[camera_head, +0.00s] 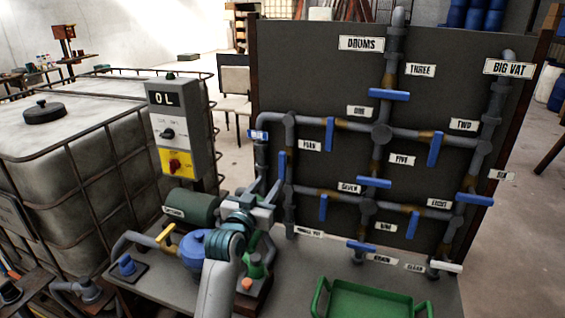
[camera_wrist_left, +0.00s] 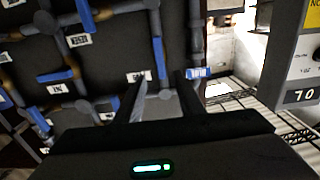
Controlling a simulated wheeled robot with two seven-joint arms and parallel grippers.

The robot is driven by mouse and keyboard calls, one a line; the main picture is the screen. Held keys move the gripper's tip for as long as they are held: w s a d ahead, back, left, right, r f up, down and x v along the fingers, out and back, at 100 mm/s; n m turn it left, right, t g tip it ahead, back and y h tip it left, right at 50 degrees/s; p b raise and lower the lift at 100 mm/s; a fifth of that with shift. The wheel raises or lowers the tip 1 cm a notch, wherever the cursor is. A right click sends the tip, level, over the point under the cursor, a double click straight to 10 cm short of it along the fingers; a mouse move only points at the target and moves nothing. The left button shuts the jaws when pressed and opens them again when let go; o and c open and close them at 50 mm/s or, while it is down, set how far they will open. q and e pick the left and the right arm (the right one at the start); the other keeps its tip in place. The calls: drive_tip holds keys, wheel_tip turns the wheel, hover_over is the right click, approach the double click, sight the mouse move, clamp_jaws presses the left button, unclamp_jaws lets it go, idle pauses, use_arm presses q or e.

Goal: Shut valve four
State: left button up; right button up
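Valve four's blue lever (camera_head: 282,163) stands upright, along the left vertical pipe of the dark panel. The label (camera_head: 310,145) to its right is blurred but appears to read FOUR. My left gripper (camera_head: 262,192) is below and in front of the lever, in front of the panel. In the wrist view, which is upside down, the lever (camera_wrist_left: 160,58) shows between the two spread fingers (camera_wrist_left: 160,80), apparently beyond them. The gripper is open and empty. My right gripper is not in view.
A blue-and-white piece (camera_head: 258,135) sits on the pipe left of the lever. A grey control box (camera_head: 180,125) stands to the left. A pump (camera_head: 192,208) and a green tray (camera_head: 370,300) are on the bench below. Other blue levers and pipes cover the panel.

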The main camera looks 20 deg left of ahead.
sight(281, 165)
use_arm(q)
drive_tip(key=w+p, duration=0.1)
drive_tip(key=w, duration=0.3)
drive_tip(key=w+p, duration=0.1)
drive_tip(key=w, duration=0.4)
drive_tip(key=w+p, duration=0.1)
drive_tip(key=w, duration=0.3)
drive_tip(key=shift+w+d, duration=0.2)
drive_tip(key=shift+d, duration=0.05)
clamp_jaws()
